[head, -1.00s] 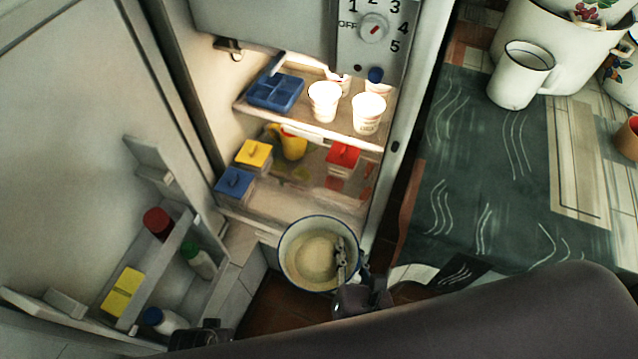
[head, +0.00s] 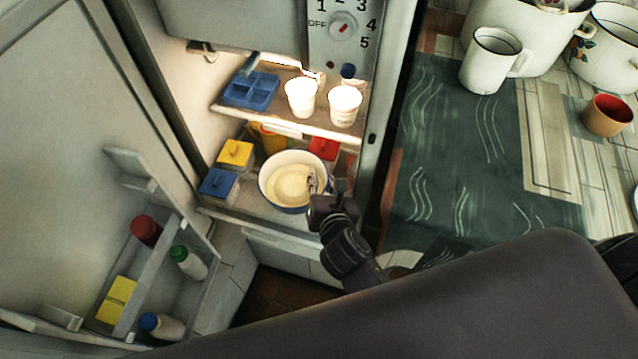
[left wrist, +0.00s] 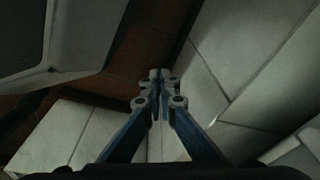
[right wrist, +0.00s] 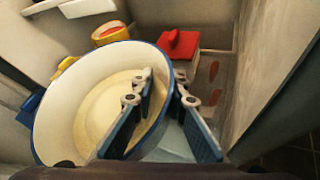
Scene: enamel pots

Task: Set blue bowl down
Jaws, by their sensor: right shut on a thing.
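The blue bowl (head: 290,168) has a cream inside, a dark blue rim and a blue outer wall. It is at the lower shelf of the open fridge, near the shelf's front edge. I cannot tell whether its base touches the shelf. My right gripper (head: 315,185) is shut on the bowl's right wall, one finger inside and one outside. The right wrist view shows the bowl (right wrist: 75,115) tilted in the picture, with its wall between the fingers (right wrist: 163,85). My left gripper (left wrist: 162,80) is shut and empty, over floor and pale panels.
Yellow (head: 235,152) and blue (head: 219,184) lidded boxes stand close left of the bowl. A red-lidded box (head: 323,148) and a yellow container (head: 268,137) are behind it. White cups (head: 301,97) and a blue tray (head: 250,89) fill the shelf above. The door shelf (head: 150,270) holds bottles.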

